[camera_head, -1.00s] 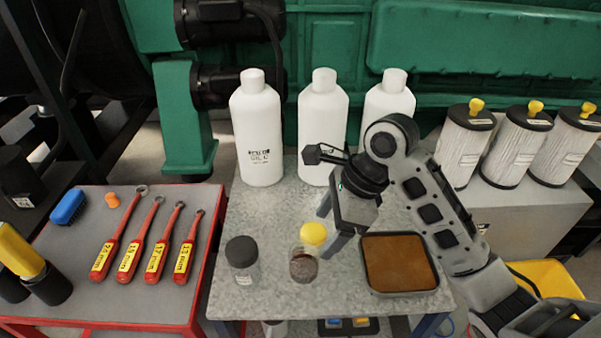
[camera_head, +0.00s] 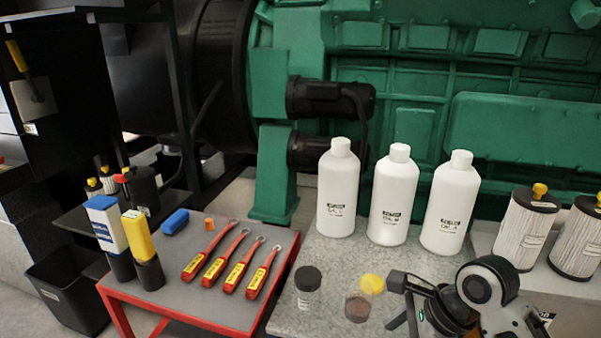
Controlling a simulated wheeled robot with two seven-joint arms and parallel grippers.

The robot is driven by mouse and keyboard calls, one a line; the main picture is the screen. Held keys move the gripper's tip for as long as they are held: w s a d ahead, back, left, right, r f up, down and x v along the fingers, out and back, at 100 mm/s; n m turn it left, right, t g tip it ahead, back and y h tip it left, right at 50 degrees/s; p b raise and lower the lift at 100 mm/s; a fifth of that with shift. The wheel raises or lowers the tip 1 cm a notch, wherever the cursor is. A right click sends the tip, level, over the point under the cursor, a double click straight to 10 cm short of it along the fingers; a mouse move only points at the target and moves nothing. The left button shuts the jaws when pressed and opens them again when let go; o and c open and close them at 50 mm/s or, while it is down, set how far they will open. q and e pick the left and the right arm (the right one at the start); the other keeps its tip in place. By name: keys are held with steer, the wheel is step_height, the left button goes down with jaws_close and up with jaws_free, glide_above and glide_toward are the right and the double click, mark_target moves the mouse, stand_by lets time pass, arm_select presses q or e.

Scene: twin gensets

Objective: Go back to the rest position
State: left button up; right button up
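My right arm comes in at the bottom right of the head view, its wrist (camera_head: 447,308) low over the right part of the grey table. My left gripper is not in view. On the grey table (camera_head: 300,262) stand a dark-capped jar (camera_head: 308,290) and a jar with dark contents (camera_head: 357,307). A yellow cap (camera_head: 372,284) is beside the second jar, left of my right wrist.
Three white bottles (camera_head: 338,190) stand at the table's back. Filters (camera_head: 524,230) are at the right. A black bin (camera_head: 68,293) stands on the floor left. The green engine (camera_head: 420,110) is behind.

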steer(key=s+f+n+t, duration=0.3)
steer(key=f+n+t, duration=0.2)
steer(key=f+n, duration=0.7)
steer(key=s+f+n+t+h, duration=0.2)
steer(key=s+f+n, duration=0.3)
steer(key=s+n, duration=0.4)
steer(key=shift+n+t, duration=0.5)
steer(key=shift+n, duration=0.1)
